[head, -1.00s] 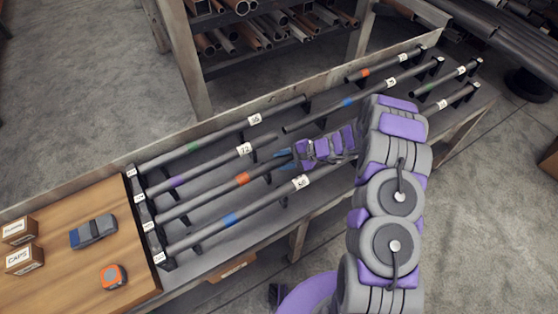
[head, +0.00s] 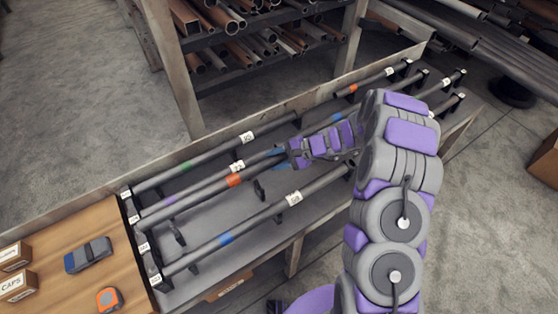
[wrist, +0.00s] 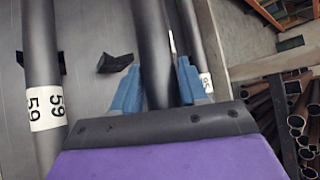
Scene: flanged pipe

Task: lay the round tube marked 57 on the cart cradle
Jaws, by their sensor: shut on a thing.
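My gripper (head: 280,156) is shut on a grey round tube with an orange band (head: 233,181), held raised above the rack. In the wrist view its blue fingers (wrist: 160,90) sit on both sides of the held tube (wrist: 154,45). No number on the held tube is readable, so I cannot tell whether it is 57. The tube marked 59 (wrist: 42,75), with a blue band in the head view (head: 225,238), lies in the rack to the near side. I cannot make out a cart cradle in either view.
The purple-band tube (head: 205,183) and green-band tube (head: 210,156) lie behind the held one, and more tubes (head: 385,78) rest farther right. Black rack supports (head: 260,190) stand up between them. A wooden board (head: 60,238) with boxes is at left; a pipe shelf (head: 270,65) stands behind.

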